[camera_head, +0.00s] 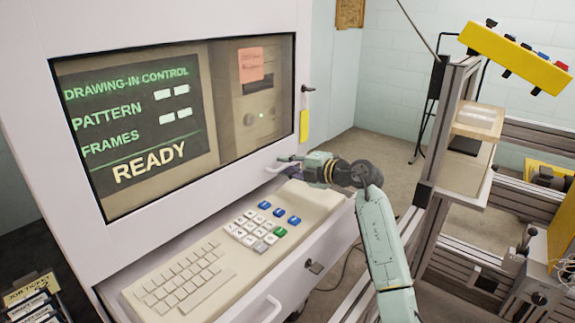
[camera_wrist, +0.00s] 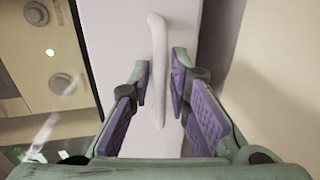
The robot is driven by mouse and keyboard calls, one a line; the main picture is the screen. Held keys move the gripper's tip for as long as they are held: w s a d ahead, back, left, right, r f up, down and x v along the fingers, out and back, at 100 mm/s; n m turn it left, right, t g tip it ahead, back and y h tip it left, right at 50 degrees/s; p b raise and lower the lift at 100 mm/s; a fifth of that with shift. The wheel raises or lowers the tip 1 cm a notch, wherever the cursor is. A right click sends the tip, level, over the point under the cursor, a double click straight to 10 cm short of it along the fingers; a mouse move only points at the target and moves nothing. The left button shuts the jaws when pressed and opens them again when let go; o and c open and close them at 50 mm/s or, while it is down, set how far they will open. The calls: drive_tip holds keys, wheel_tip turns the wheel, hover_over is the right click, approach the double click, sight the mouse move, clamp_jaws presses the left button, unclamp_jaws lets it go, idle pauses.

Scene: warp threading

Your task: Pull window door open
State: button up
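The window door (camera_head: 225,110) is a dark-edged glass pane in the upright white cabinet front, and it looks closed. Through it show a green-lettered screen reading READY and a beige panel. In the wrist view, the door's white bar handle (camera_wrist: 158,45) stands on a white frame strip (camera_wrist: 115,40) beside the glass. My gripper (camera_head: 288,164) is at the lower right corner of the window. In the wrist view my gripper (camera_wrist: 160,80) is open, with one purple-padded finger on each side of the handle's lower part. Small gaps show between fingers and handle.
A keyboard shelf (camera_head: 215,280) with white, blue and green keys juts out below the window and my gripper. A metal frame (camera_head: 436,150) with a yellow button box (camera_head: 515,58) stands to the right. A job ticket box (camera_head: 30,300) is at lower left.

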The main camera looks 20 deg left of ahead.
drive_tip(key=shift+c, duration=0.3)
clamp_jaws()
idle(0.3)
